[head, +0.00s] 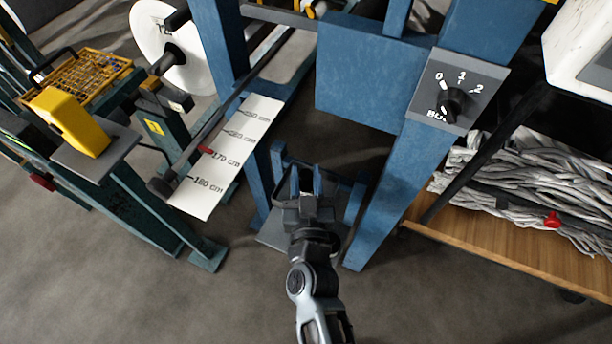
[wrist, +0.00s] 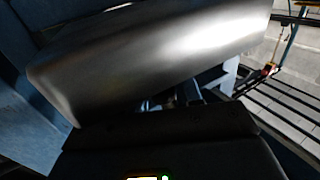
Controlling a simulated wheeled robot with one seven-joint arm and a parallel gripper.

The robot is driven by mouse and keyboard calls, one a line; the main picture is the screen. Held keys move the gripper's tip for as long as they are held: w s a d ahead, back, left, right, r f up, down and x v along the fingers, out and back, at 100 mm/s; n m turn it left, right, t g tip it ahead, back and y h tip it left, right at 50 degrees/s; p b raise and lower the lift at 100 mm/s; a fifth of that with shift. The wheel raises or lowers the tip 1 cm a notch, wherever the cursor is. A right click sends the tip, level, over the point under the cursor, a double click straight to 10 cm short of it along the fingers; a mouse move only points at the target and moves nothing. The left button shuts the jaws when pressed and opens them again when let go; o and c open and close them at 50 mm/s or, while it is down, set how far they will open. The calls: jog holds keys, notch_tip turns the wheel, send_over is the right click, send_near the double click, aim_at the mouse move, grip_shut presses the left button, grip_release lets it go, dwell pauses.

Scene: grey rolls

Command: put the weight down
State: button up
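In the head view my gripper (head: 306,182) reaches down and forward inside the blue steel frame (head: 400,190). Its two dark fingers seem to stand apart, but I cannot make out what is between them. In the wrist view a large smooth grey metal block (wrist: 150,60), which may be the weight, fills the top, tilted and very close beyond the dark gripper body. The fingers are mostly hidden there, so I cannot tell whether they grip the block. I cannot pick the block out clearly in the head view.
A flat grey plate (head: 272,236) lies low by the blue frame. A white length scale (head: 228,155) and a green stand with a yellow block (head: 72,122) are at left. Front floor is clear.

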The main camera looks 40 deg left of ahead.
jog(key=o, duration=0.4)
jog(key=shift+s+d+r, duration=0.1)
jog(key=shift+r, duration=0.05)
jog(key=p+v, duration=0.1)
jog(key=v, duration=1)
jog(key=shift+s+d, duration=0.25)
jog(key=shift+s, duration=0.05)
